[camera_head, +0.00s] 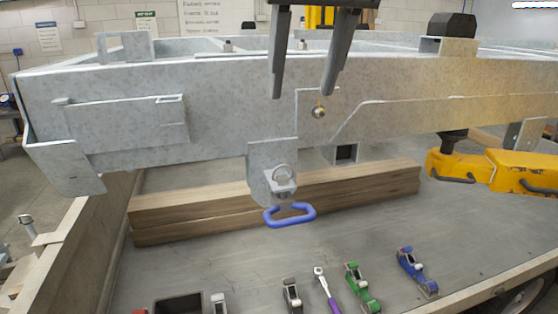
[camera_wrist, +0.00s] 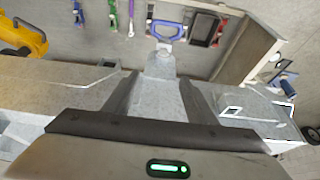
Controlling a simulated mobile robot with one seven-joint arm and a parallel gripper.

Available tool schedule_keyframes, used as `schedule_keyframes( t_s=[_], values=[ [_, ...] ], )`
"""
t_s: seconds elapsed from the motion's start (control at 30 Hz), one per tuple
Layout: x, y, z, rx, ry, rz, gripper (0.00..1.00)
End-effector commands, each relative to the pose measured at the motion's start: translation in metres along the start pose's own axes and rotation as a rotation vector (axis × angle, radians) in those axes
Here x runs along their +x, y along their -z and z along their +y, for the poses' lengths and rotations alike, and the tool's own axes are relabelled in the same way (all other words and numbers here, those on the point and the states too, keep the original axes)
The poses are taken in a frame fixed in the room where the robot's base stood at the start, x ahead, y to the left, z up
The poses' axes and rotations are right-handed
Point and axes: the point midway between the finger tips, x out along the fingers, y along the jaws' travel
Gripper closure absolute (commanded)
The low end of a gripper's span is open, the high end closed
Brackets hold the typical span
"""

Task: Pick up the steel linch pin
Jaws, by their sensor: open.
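A small steel pin with a ring (camera_head: 281,178), which looks like the linch pin, sits at the lower end of a grey bracket (camera_head: 259,160) under the trailer beam. A blue loop handle (camera_head: 290,214) hangs just below it and also shows in the wrist view (camera_wrist: 166,24). My gripper (camera_head: 302,97) is open and empty, its two dark fingers pointing down in front of the beam, above the pin. In the wrist view the fingers (camera_wrist: 160,80) stand apart on either side of the bracket in the picture. The pin is too small there to make out clearly.
Wooden planks (camera_head: 375,186) lie below. Several clamp-like tools, including a green one (camera_head: 361,287), lie in front. A yellow part (camera_head: 500,170) is at right.

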Motion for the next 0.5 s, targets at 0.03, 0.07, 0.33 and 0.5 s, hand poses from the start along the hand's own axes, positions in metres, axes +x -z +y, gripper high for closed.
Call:
schedule_keyframes(
  t_s=[0.03,0.07,0.33,0.5],
  values=[
    [0.01,-0.001,0.0,-0.001,0.0,-0.003,0.49],
    [0.017,-0.002,0.0,0.0,0.0,-0.004,0.49],
    [0.076,-0.002,0.0,0.0,0.0,-0.004,0.49],
    [0.103,-0.001,-0.001,0.0,0.0,-0.002,0.49]
  ],
)
